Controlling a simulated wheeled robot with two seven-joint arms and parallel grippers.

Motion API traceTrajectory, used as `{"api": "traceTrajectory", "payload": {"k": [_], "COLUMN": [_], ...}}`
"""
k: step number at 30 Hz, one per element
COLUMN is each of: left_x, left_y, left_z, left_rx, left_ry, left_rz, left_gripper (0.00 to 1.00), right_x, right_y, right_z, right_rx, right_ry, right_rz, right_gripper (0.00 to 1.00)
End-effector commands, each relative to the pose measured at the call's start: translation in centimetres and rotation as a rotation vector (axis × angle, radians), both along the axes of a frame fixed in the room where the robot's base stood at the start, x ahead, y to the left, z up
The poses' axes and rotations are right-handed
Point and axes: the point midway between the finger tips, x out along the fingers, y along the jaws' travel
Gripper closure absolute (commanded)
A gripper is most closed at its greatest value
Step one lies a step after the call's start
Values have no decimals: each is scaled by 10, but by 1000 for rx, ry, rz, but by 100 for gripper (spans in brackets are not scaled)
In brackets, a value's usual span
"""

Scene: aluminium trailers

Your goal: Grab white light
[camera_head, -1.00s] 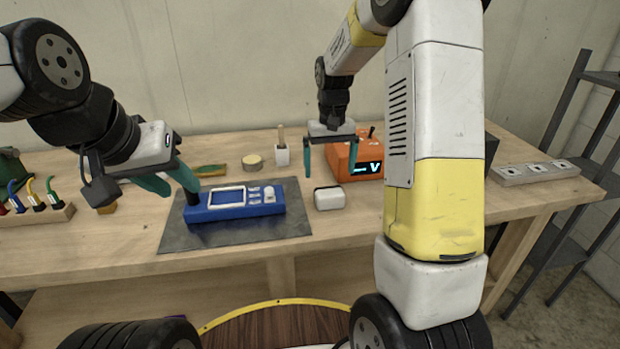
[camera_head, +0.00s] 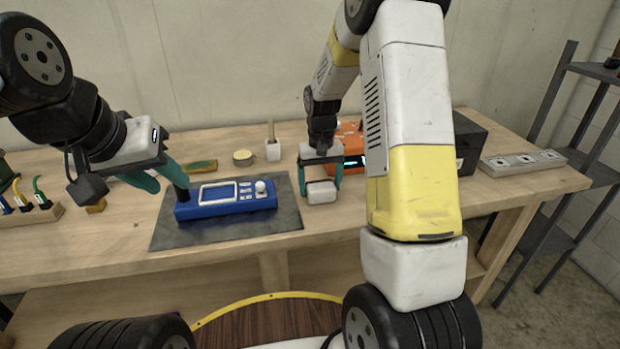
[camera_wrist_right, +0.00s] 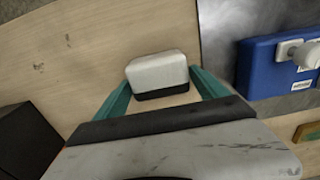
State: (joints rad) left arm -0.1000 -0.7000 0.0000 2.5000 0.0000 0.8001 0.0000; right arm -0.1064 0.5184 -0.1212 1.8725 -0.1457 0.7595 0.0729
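The white light (camera_head: 321,194), a small rounded white block with a dark lower edge, sits on the wooden bench right of the blue device. It also shows in the right wrist view (camera_wrist_right: 157,70). My right gripper (camera_head: 320,187) is over it with its teal fingers spread, one on each side. In the right wrist view the fingers (camera_wrist_right: 160,80) flank the light closely; firm contact is not visible. My left gripper (camera_head: 168,185) is open and empty, above the left end of the blue device.
The blue device (camera_head: 225,204) lies on a dark mat (camera_head: 270,222). An orange unit (camera_head: 350,138) with a lit display stands behind my right gripper, partly hidden by my arm. A white cup (camera_head: 273,151) and a round tin (camera_head: 243,158) stand behind. A dark box (camera_head: 468,140) and power strip (camera_head: 522,162) are at right.

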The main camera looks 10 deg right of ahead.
Motion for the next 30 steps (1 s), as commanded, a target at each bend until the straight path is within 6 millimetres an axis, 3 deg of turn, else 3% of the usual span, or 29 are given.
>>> {"api": "traceTrajectory", "payload": {"k": [1, 8, 19, 27, 30], "left_x": [0, 0, 0, 0, 0], "left_y": [0, 0, 0, 0, 0], "left_z": [0, 0, 0, 0, 0], "left_rx": [0, 0, 0, 0, 0], "left_ry": [0, 0, 0, 0, 0], "left_rz": [0, 0, 0, 0, 0], "left_gripper": [64, 64, 64, 64, 64], "right_x": [0, 0, 1, 1, -20], "right_y": [0, 0, 0, 0, 5], "right_z": [0, 0, 6, 38, 39], "right_rx": [0, 0, 0, 1, 0], "right_ry": [0, 0, -2, -5, 0], "right_rz": [0, 0, 0, 0, 3], "right_gripper": [29, 74, 74, 74, 74]}}
